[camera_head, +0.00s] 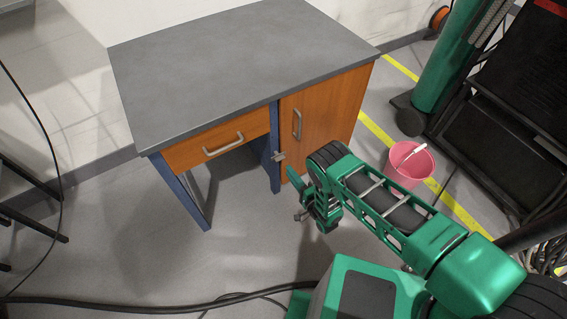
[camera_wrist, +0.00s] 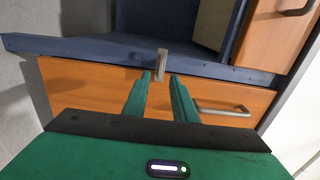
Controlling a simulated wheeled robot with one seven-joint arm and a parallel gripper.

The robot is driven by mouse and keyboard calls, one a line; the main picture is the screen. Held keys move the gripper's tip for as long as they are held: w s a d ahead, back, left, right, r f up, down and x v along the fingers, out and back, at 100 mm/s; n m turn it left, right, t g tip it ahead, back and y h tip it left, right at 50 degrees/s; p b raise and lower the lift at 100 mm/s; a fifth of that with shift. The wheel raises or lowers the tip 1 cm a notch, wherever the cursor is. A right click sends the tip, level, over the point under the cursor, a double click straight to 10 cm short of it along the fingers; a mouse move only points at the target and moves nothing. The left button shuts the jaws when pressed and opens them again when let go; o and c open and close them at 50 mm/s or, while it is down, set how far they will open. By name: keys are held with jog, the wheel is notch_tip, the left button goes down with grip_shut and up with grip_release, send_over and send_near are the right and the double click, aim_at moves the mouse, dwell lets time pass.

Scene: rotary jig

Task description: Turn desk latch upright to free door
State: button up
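The desk latch (camera_head: 279,156) is a small grey metal bar on the blue post at the door's left edge. It lies sideways, reaching from the post across the edge of the orange door (camera_head: 322,113). In the wrist view, turned on its side, the latch (camera_wrist: 161,63) stands across the blue post (camera_wrist: 110,46), with the door (camera_wrist: 90,88) below it. My gripper (camera_head: 298,186) is in front of the door's lower left. Its two green fingers (camera_wrist: 161,78) are apart, with the latch just beyond their tips and roughly centred between them. Contact cannot be told. The door looks shut.
The desk has a grey top (camera_head: 240,60), a drawer (camera_head: 190,152) with a metal handle, and an open knee space. A pink bucket (camera_head: 408,170) stands to the right near my arm. A black cable (camera_head: 150,309) crosses the floor; floor left of my gripper is clear.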

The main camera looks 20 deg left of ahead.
aim_at(280, 158)
jog(key=x, duration=0.7)
jog(key=shift+w+a, duration=0.2)
